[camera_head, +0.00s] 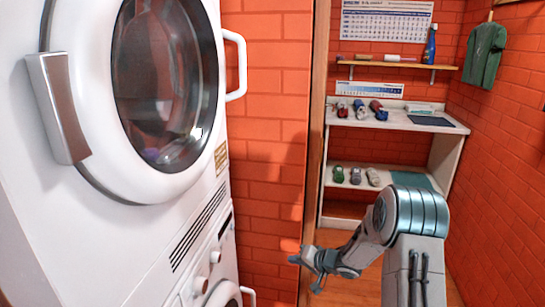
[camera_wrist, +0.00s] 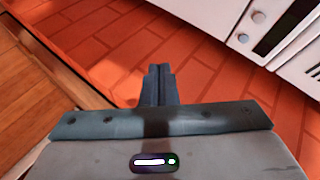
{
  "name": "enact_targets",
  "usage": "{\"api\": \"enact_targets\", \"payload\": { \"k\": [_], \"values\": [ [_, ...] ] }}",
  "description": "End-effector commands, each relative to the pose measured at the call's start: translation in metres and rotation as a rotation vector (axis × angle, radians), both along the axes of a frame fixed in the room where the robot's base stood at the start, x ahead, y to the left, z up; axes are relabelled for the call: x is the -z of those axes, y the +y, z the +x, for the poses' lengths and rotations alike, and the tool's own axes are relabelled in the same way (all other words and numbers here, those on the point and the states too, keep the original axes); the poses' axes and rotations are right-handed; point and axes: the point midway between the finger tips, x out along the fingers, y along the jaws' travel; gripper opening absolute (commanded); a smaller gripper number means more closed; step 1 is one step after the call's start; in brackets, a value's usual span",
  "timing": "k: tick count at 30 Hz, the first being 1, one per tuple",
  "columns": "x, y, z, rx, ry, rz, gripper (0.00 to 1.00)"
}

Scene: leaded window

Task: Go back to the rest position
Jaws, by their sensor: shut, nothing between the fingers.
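My gripper (camera_head: 307,261) is at the end of my arm, low in the middle of the head view, in front of the wooden post by the brick wall. In the wrist view its fingers (camera_wrist: 157,82) are together over the orange brick surface, with nothing between them. My gripper touches no object that I can see.
A stacked white machine with a round glass door (camera_head: 165,80) fills the left; its lower panel with knobs (camera_wrist: 259,17) shows in the wrist view. A white shelf unit (camera_head: 450,150) with shoes stands behind my arm. Wooden floor (camera_head: 345,291) lies below my gripper.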

Motion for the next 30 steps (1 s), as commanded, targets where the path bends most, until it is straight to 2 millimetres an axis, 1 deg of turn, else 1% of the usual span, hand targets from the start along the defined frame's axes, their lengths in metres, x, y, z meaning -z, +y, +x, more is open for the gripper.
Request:
{"api": "enact_targets", "payload": {
  "k": [1, 4, 7, 9, 11, 12, 14, 15, 17, 18, 20, 22, 26, 27, 29, 30],
  "values": [
    [-0.030, -0.008, 0.003, 0.034, -0.042, -0.079, 0.00],
    [-0.070, -0.027, 0.004, 0.102, -0.099, -0.232, 0.00],
    [-0.109, -0.047, -0.003, 0.163, -0.130, -0.377, 0.00],
    [-0.135, -0.060, -0.013, 0.201, -0.137, -0.474, 0.00],
    [-0.157, -0.072, -0.024, 0.230, -0.134, -0.553, 0.00],
    [-0.171, -0.078, -0.033, 0.246, -0.127, -0.602, 0.00],
    [-0.191, -0.087, -0.049, 0.266, -0.111, -0.669, 0.00],
    [-0.203, -0.093, -0.061, 0.277, -0.095, -0.712, 0.00],
    [-0.221, -0.101, -0.080, 0.289, -0.068, -0.769, 0.00],
    [-0.232, -0.105, -0.095, 0.294, -0.044, -0.804, 0.00],
    [-0.247, -0.110, -0.118, 0.293, -0.005, -0.849, 0.00],
    [-0.263, -0.114, -0.146, 0.285, 0.043, -0.890, 0.00],
    [-0.286, -0.114, -0.204, 0.239, 0.142, -0.936, 0.00],
    [-0.292, -0.113, -0.222, 0.216, 0.173, -0.942, 0.00],
    [-0.299, -0.108, -0.250, 0.176, 0.216, -0.943, 0.00],
    [-0.304, -0.105, -0.267, 0.147, 0.242, -0.941, 0.00]
  ]
}}
